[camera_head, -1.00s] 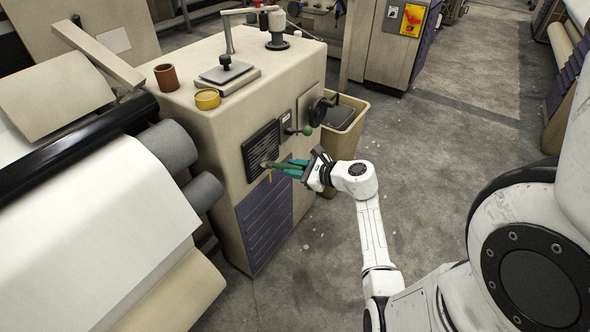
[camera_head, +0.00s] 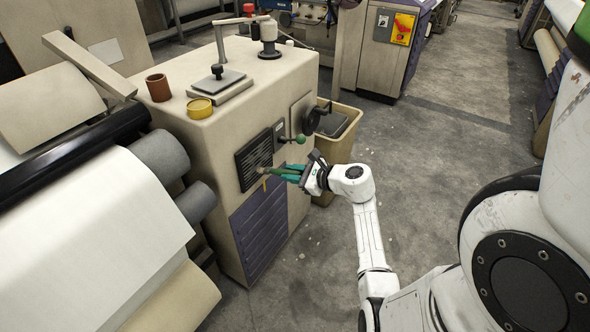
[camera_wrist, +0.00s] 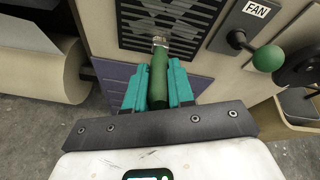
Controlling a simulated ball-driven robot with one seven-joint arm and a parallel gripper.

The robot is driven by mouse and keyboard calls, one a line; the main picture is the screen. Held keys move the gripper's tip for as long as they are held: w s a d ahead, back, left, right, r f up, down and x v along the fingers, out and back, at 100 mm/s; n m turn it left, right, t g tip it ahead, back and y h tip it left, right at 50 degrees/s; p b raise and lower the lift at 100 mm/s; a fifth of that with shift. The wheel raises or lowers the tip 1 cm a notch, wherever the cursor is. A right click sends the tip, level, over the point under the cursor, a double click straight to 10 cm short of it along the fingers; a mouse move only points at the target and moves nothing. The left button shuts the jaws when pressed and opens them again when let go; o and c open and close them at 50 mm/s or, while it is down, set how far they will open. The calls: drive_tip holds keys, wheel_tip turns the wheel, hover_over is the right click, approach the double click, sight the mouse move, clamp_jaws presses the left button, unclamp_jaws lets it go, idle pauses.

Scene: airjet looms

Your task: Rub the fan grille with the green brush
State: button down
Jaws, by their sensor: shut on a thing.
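The green brush (camera_head: 276,171) is held in my gripper (camera_head: 290,172), whose teal fingers are shut on its handle. In the wrist view the brush (camera_wrist: 159,78) points away from my gripper (camera_wrist: 158,90), and its metal end lies over the lower part of the fan grille (camera_wrist: 168,20). The grille (camera_head: 254,157) is a dark slatted panel on the side of the beige machine. The brush end is at or very close to the grille; I cannot tell whether it touches. A small yellow-orange strip hangs below the brush end in the head view.
A beige bin (camera_head: 345,135) stands behind my gripper. A brown cup (camera_head: 158,88) and yellow tin (camera_head: 199,108) sit on top.

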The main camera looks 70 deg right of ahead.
drive_tip(key=shift+w+a, duration=0.25)
drive_tip(key=shift+a, duration=0.75)
drive_tip(key=shift+s+a+p, duration=0.2)
drive_tip(key=shift+s, duration=0.75)
drive_tip(key=shift+s+a+p, duration=0.2)
drive_tip(key=shift+s+a, duration=0.05)
drive_tip(key=shift+s, duration=0.75)
drive_tip(key=shift+s+a+p, duration=0.2)
drive_tip(key=shift+s, duration=0.75)
drive_tip(key=s, duration=0.3)
drive_tip(key=shift+a, duration=0.35)
